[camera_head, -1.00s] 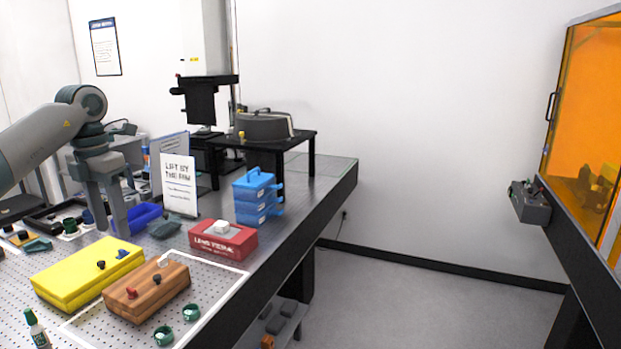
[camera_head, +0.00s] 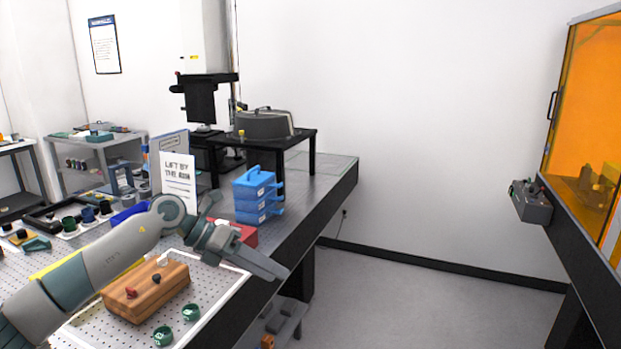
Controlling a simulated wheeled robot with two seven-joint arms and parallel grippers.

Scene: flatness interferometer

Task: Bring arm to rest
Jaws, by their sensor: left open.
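My left arm comes in from the lower left and reaches across the perforated bench top. My left gripper (camera_head: 248,243) is open and empty, near the bench's right edge. One finger points right and down towards that edge. The gripper appears in front of the red box (camera_head: 246,234) and covers most of it; I cannot tell the gap between them. The forearm covers much of the yellow box (camera_head: 48,268). A wooden block (camera_head: 150,295) with small knobs lies just below the arm in the picture. My right gripper is not in view.
Stacked blue cases (camera_head: 256,196) and a white sign (camera_head: 178,180) stand behind the gripper. Green rings (camera_head: 190,312) lie near the front edge. Floor is clear between bench and orange enclosure (camera_head: 590,110).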

